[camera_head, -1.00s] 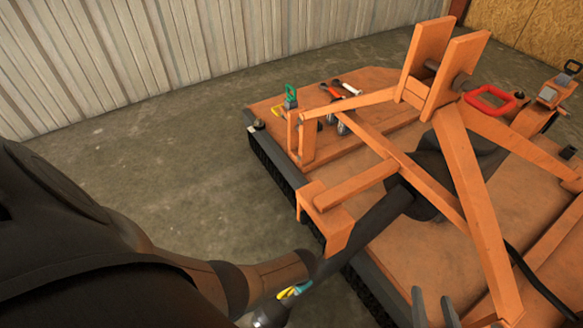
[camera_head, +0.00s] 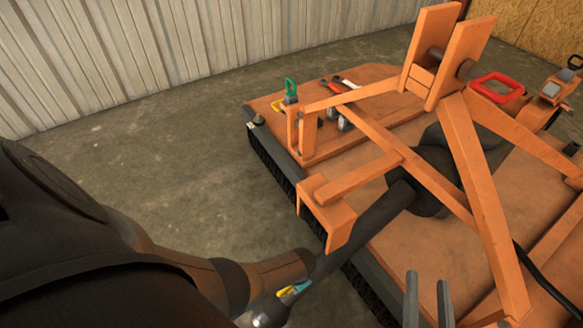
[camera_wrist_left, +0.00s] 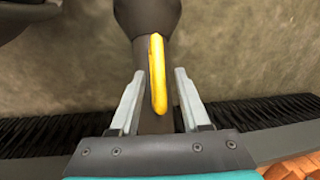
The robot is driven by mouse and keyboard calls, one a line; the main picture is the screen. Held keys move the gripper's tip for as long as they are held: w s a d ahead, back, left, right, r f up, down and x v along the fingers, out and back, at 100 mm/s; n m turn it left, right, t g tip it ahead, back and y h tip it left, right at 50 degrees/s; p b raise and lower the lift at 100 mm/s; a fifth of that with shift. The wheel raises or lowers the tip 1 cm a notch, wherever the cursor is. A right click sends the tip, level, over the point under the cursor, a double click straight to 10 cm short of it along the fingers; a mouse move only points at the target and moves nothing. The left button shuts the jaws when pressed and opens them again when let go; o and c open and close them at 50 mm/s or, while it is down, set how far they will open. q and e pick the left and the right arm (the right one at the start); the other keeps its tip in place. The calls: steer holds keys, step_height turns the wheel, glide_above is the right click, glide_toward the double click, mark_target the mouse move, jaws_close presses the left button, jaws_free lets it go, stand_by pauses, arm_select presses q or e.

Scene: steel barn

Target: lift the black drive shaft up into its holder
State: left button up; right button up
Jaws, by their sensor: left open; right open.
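The black drive shaft (camera_head: 372,222) slopes from the mower's middle down toward the lower left, its near end partly behind my left arm. My left gripper (camera_wrist_left: 160,73) is open, with one finger on each side of the shaft and yellow piece; contact cannot be told. An orange bracket (camera_head: 327,205) stands beside and above the shaft; it appears to be the holder. My right gripper (camera_head: 428,285) is open and empty, right of the shaft over the deck.
The orange mower deck (camera_head: 395,250) has a black fringed edge (camera_head: 270,170). Sloping orange frame bars (camera_head: 480,210) rise near my right gripper. Tools and a green-handled item (camera_head: 291,88) lie at the deck's far left. Concrete floor (camera_head: 190,150) is clear toward the wall.

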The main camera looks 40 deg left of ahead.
arm_select(q)
steer(key=shift+c, duration=0.4)
jaws_close()
stand_by(0.9)
